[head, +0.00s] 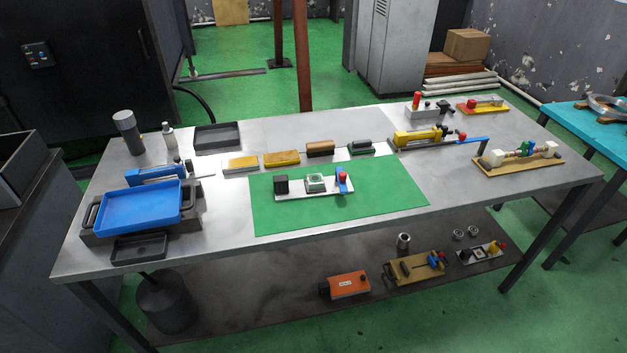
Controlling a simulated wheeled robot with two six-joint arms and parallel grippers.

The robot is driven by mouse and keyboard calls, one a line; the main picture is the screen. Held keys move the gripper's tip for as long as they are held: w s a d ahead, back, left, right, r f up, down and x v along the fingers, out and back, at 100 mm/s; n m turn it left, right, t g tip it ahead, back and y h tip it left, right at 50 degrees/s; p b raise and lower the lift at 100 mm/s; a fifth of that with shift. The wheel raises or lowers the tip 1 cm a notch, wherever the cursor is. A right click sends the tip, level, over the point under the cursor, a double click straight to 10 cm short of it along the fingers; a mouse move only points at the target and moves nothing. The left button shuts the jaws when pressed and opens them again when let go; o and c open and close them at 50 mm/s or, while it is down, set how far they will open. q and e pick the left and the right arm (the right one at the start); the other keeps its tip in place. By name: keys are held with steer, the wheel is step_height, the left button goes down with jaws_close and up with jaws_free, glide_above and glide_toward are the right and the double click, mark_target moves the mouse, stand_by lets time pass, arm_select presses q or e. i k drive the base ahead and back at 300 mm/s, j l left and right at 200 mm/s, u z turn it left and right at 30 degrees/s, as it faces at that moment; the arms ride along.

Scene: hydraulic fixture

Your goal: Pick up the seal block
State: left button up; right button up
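Neither of my grippers shows in the head view. No label marks a seal block, so I cannot tell for certain which piece it is. On the green mat (390,197), a pale base plate (296,191) carries a black block (281,184) at its left. A pale block with a dark green top (317,181) sits in its middle, and a blue and red clamp (343,181) stands at its right. Behind the mat lie several blocks in a row: two yellow blocks (281,159), a brown block (320,149) and a dark green block (361,147).
A blue tray (137,208) lies at the table's left, with a small dark tray (139,247) in front. A yellow pump fixture (417,137) and a wooden-based valve assembly (519,159) stand at the right. The mat's front is clear. A lower shelf (240,310) holds more parts.

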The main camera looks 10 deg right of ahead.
mark_target(315, 182)
steer(key=i+l+z, duration=0.1)
steer(key=l, duration=0.3)
steer(key=i+l, duration=0.15)
steer(key=l, duration=0.2)
steer(key=i+l+z, duration=0.15)
steer(key=l, duration=0.25)
steer(key=i+l, duration=0.1)
steer(key=l, duration=0.3)
steer(key=i+l+z, duration=0.15)
steer(key=l, duration=0.2)
